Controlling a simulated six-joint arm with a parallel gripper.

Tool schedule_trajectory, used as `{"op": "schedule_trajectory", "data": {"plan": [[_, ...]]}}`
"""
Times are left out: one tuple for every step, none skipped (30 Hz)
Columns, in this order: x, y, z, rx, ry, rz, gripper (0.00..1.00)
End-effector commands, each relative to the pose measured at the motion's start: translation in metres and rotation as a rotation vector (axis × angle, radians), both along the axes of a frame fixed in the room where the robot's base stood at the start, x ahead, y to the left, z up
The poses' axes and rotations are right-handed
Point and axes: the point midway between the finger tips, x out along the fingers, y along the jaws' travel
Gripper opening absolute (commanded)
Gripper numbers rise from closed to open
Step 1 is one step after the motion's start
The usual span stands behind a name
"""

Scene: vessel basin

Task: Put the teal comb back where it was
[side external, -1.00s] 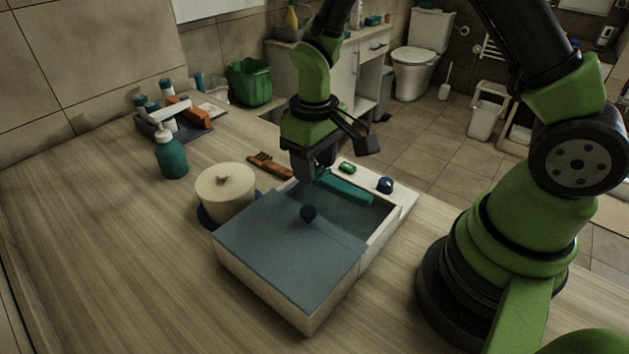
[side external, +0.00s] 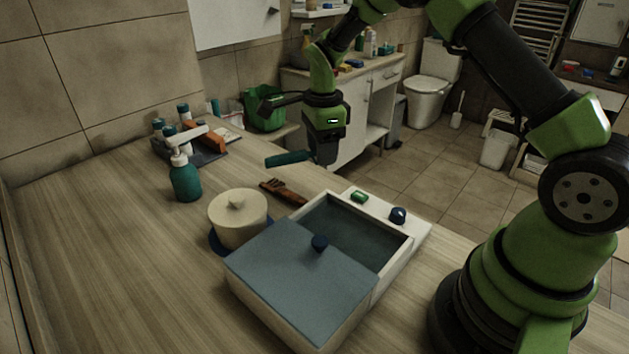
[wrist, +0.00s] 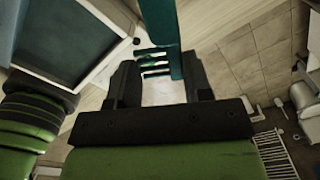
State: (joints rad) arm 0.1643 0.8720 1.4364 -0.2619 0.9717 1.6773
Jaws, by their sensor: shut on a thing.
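The teal comb (side external: 288,159) is in my gripper (side external: 322,160), held in the air above the counter and level, pointing left in the side view. In the wrist view the comb (wrist: 167,40) shows its teeth between and beyond the fingers of my gripper (wrist: 161,82). A cream box (side external: 300,320) stands below. Its grey-blue lid (side external: 290,275) with a dark knob (side external: 319,243) covers the near part. The far part is open, and its grey-blue floor (side external: 355,228) looks bare. The open box also shows in the wrist view (wrist: 72,38).
A brown brush (side external: 283,192) lies behind the box. A lidded cream pot (side external: 238,218) stands on a dark blue saucer (side external: 216,243). A teal pump bottle (side external: 185,180) and a caddy (side external: 198,150) stand further left. The front-left counter is clear.

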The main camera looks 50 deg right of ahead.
Motion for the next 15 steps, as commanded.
{"op": "schedule_trajectory", "data": {"plan": [[0.004,-0.008,-0.002,0.000,0.000,-0.141,0.19],[0.006,-0.012,-0.003,0.000,-0.002,-0.227,0.19],[0.009,-0.018,-0.004,0.000,-0.001,-0.339,0.19],[0.011,-0.021,-0.005,0.000,-0.002,-0.418,0.19],[0.012,-0.025,-0.006,-0.001,-0.003,-0.494,0.19],[0.014,-0.030,-0.007,0.000,-0.003,-0.591,0.19],[0.015,-0.033,-0.007,0.000,-0.003,-0.657,0.19],[0.017,-0.036,-0.008,0.000,-0.003,-0.718,0.19],[0.018,-0.039,-0.008,0.001,-0.003,-0.792,0.19],[0.019,-0.042,-0.009,0.001,-0.004,-0.842,0.19],[0.019,-0.044,-0.009,0.001,-0.004,-0.884,0.19],[0.020,-0.046,-0.010,0.001,-0.005,-0.933,0.19],[0.020,-0.047,-0.010,0.001,-0.005,-0.963,0.19],[0.021,-0.048,-0.010,0.001,-0.003,-0.988,0.19],[0.021,-0.049,-0.012,0.002,-0.003,-1.014,0.19]]}}
